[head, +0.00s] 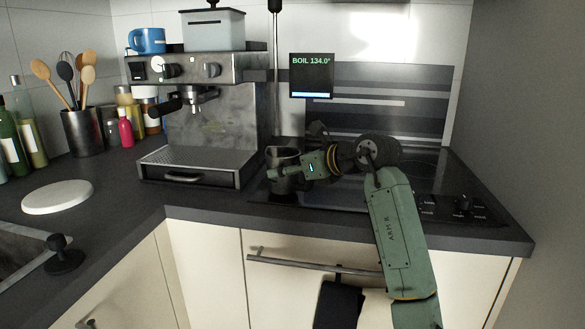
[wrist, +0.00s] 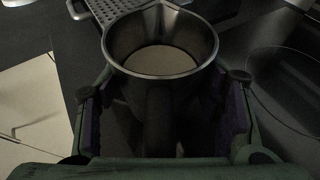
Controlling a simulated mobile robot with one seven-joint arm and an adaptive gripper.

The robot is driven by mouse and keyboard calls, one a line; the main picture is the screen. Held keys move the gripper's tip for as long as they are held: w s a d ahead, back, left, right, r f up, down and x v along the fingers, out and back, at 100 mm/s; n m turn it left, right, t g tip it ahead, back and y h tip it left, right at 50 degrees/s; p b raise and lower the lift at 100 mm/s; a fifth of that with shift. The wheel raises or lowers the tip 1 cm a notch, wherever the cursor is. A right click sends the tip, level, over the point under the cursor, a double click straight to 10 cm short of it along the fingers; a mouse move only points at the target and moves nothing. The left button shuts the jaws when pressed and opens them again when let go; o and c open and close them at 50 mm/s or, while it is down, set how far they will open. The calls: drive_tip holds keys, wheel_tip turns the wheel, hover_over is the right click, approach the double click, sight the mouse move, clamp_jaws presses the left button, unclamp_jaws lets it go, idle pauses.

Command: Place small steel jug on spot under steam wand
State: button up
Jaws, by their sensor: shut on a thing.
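The small steel jug (head: 281,155) stands or hovers at the left edge of the hob, just right of the coffee machine (head: 212,110). The wrist view shows the jug (wrist: 205,48) from above, its mouth up, pale liquid or a pale bottom inside, its handle towards me. My gripper (head: 291,172) is shut on the jug, with a finger on each side in the wrist view (wrist: 160,90). A thin dark vertical rod (head: 277,90) comes down above the jug; I cannot tell whether it is the steam wand. The spot under the wand cannot be made out.
The machine's drip tray (head: 195,158) lies left of the jug. The hob (head: 420,172) with knobs is at right. A floating sign (head: 311,75) reads BOIL 134.0°. A utensil pot (head: 83,132), bottles and a white disc (head: 57,196) are at left. The counter between disc and machine is clear.

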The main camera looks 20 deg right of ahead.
drive_tip(key=w, duration=0.1)
drive_tip(key=w+p, duration=0.1)
drive_tip(key=w, duration=0.1)
drive_tip(key=shift+w+d+r+p, duration=0.15)
drive_tip(key=shift+w+p, duration=0.1)
drive_tip(key=shift+p, duration=0.05)
drive_tip(key=shift+w+d+p, duration=0.1)
drive_tip(key=shift+w+p, duration=0.3)
drive_tip(key=shift+w, duration=0.5)
drive_tip(key=shift+f, duration=0.2)
drive_tip(key=shift+f+b, duration=0.3)
drive_tip(key=shift+f, duration=0.15)
drive_tip(key=o, duration=1.4)
drive_tip(key=shift+o, duration=0.3)
drive_tip(key=shift+o, duration=1.2)
